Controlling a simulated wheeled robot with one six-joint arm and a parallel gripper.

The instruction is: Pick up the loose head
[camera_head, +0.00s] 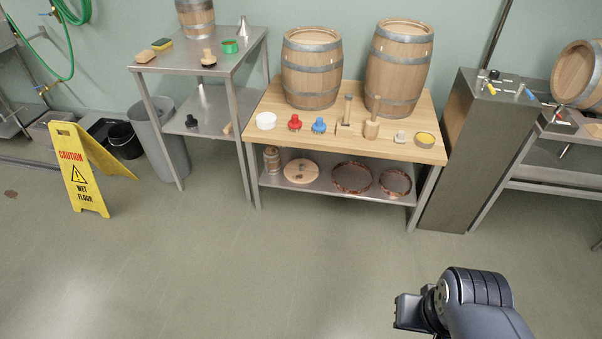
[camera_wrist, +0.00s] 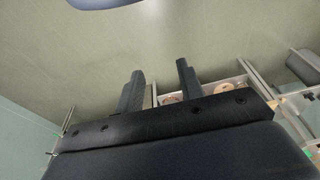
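The loose head (camera_head: 301,171) is a round, pale wooden disc with a small dark piece on it. It lies flat on the lower steel shelf of the wood-topped table, between a small barrel and a reddish-brown hoop. A pale round shape in the wrist view (camera_wrist: 223,87) looks like it, small and far off. My gripper (camera_head: 400,311) is at the lower right of the head view, over the floor and well away from the table. In the wrist view its two dark fingers (camera_wrist: 160,87) stand apart with nothing between them.
Two hoops (camera_head: 352,178) lie right of the head; the small barrel (camera_head: 272,159) stands left. A steel cabinet (camera_head: 462,170) flanks the table. A yellow sign (camera_head: 82,175) stands left. The front floor is clear.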

